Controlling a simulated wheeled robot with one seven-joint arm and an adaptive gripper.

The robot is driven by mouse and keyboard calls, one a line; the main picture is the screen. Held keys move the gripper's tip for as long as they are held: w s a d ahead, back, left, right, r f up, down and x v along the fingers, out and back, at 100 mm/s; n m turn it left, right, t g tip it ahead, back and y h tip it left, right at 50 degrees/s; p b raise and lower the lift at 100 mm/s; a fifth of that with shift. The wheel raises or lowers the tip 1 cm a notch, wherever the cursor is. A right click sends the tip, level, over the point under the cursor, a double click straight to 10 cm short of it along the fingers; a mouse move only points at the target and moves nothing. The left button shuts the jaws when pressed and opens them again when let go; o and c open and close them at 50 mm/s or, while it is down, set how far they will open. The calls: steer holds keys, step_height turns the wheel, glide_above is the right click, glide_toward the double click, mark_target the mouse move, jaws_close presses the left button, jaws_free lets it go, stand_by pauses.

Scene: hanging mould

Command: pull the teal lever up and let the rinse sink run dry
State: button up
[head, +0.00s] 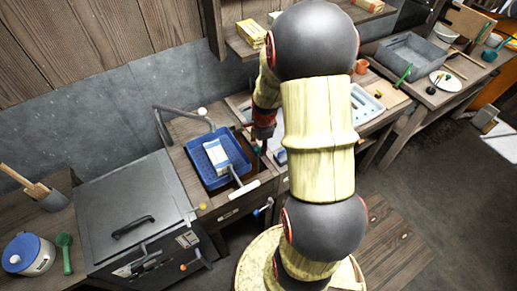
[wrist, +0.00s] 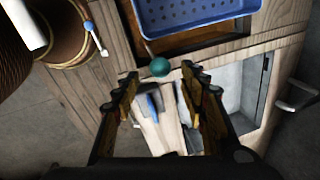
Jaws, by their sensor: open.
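The teal lever shows in the wrist view as a round teal knob (wrist: 160,67) on a thin stem at the wooden edge below the blue basket. My gripper (wrist: 159,76) is open, with a finger on each side of the knob in the picture. The knob appears at or just beyond the fingertips; I cannot tell whether they touch it. A blue perforated basket (wrist: 195,12) covers much of the wood-framed sink opening. The basket also shows in the head view (head: 199,178), with a white-and-blue block in it. Any water in the sink is hidden.
A grey lidded metal box (head: 130,195) stands left of the sink, and a bent metal tap (head: 185,112) rises behind it. A white-handled tool (head: 243,190) lies over the basket's front. Worktops with trays continue right. My arm blocks the middle of the head view.

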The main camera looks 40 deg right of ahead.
mark_target(259, 148)
steer(key=f, duration=0.4)
steer(key=w+f+b, duration=0.1)
steer(key=shift+d+f, duration=0.25)
steer(key=shift+f, duration=0.15)
steer(key=shift+c, duration=1.2)
jaws_close()
